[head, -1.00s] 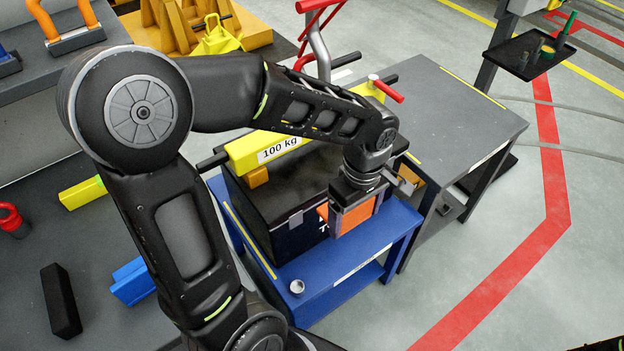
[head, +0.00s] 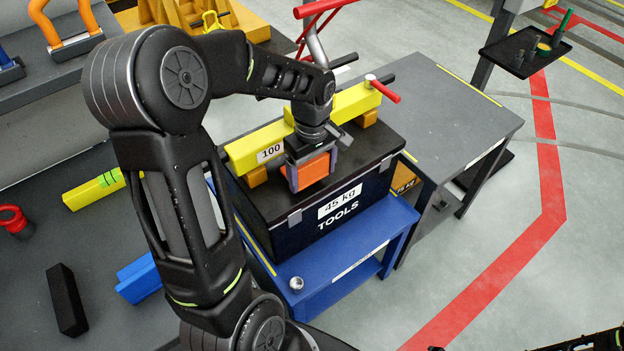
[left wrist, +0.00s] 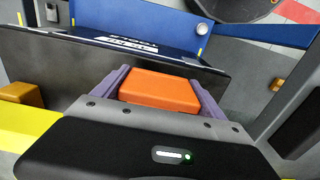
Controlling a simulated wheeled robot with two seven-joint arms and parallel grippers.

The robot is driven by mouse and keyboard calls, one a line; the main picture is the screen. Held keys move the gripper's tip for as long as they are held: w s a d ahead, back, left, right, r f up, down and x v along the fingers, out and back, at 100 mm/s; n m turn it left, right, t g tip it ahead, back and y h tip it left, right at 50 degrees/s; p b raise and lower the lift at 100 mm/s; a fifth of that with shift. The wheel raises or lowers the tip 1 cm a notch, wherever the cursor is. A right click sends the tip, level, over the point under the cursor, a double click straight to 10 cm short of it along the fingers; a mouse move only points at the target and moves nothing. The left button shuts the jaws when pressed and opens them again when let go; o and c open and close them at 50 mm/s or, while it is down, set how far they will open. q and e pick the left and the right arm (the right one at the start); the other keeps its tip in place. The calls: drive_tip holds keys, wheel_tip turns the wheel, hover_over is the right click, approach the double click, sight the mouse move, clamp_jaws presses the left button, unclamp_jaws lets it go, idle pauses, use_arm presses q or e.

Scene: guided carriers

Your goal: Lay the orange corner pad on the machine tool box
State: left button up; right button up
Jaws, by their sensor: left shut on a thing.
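The orange corner pad (head: 314,170) is between the fingers of my left gripper (head: 310,175), which is shut on it. The pad also shows in the left wrist view (left wrist: 160,90), between two purple-grey fingers (left wrist: 160,96). The machine tool box (head: 373,146) is a black box marked "45 kg TOOLS" on a blue stand. The gripper holds the pad over the front part of its lid, near the front upper edge. I cannot tell whether the pad touches the box. In the left wrist view the box's labelled face (left wrist: 175,52) lies beyond the pad. My right gripper does not show.
A yellow beam (head: 350,103) marked "100" runs across the box just behind my gripper, with orange-brown blocks (head: 256,178) near its ends. The blue stand (head: 340,255) carries a small silver knob (head: 296,284). A grey table (head: 440,105) beyond is mostly clear.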

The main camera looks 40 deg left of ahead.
sight(312, 161)
use_arm(q)
drive_tip(key=shift+f, duration=1.55)
drive_tip(key=shift+f, duration=0.2)
drive_tip(key=o, duration=1.4)
drive_tip(key=shift+r, duration=0.15)
drive_tip(key=shift+r, duration=3.8)
